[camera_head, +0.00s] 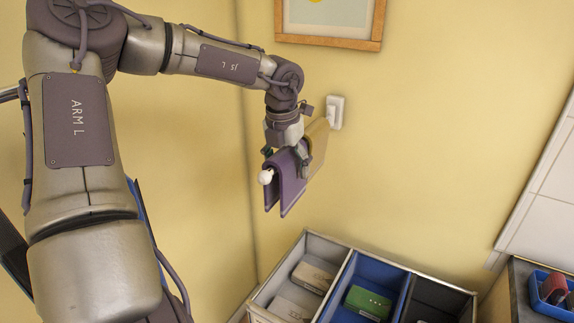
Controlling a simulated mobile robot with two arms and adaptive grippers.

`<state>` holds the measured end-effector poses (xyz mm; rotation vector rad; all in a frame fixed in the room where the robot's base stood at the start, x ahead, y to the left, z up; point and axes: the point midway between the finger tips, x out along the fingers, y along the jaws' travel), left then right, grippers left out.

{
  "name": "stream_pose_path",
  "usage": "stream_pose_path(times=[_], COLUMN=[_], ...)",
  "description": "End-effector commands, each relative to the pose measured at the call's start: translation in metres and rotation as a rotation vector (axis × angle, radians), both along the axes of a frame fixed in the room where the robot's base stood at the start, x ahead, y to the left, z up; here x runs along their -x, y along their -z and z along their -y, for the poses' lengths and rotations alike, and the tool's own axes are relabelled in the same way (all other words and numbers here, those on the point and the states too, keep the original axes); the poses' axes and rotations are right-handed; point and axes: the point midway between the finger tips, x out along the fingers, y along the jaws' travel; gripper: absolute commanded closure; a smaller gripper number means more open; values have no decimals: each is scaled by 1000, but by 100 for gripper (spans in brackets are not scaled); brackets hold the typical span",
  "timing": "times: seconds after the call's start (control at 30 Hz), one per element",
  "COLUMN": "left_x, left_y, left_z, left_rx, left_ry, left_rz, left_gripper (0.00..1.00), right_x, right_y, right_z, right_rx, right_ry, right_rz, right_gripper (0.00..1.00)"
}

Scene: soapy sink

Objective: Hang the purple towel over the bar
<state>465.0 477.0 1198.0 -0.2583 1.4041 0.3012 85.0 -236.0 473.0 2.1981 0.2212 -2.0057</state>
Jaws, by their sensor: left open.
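The purple towel (287,186) hangs folded over the bar (266,177), with a flap down on each side. Only the bar's white rounded near end shows clearly; the towel covers the part behind it. My left gripper (288,158) is at the top of the towel, its fingers open and close around the fold. Whether a finger touches the cloth I cannot tell. My right gripper is out of view.
A tan towel (319,140) hangs just behind the purple one, near a white wall mount (336,110). Below stands a divided bin (348,272) with boxes inside. A framed picture (330,40) hangs above. A blue basket (541,292) sits at right.

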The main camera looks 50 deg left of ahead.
Motion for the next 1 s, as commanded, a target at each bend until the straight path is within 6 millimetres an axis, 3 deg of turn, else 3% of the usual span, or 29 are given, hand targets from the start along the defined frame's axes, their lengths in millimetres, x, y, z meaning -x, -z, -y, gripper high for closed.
stream_pose_path(times=[0.17, 0.5, 0.7, 1.0], left_x=[1, 10, 15, 17], left_y=[-9, -77, -108, -119], left_z=[0, 4, 6, 7], left_rx=[-1, -1, -1, 0], left_ry=[0, -1, -1, 0], left_rz=[2, 4, 3, 0], left_gripper=[19, 19, 19, 19], right_x=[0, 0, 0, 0], right_y=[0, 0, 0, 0], right_z=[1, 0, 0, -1], right_rx=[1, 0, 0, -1], right_ry=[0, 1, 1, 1], right_rz=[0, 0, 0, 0], right_gripper=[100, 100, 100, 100])
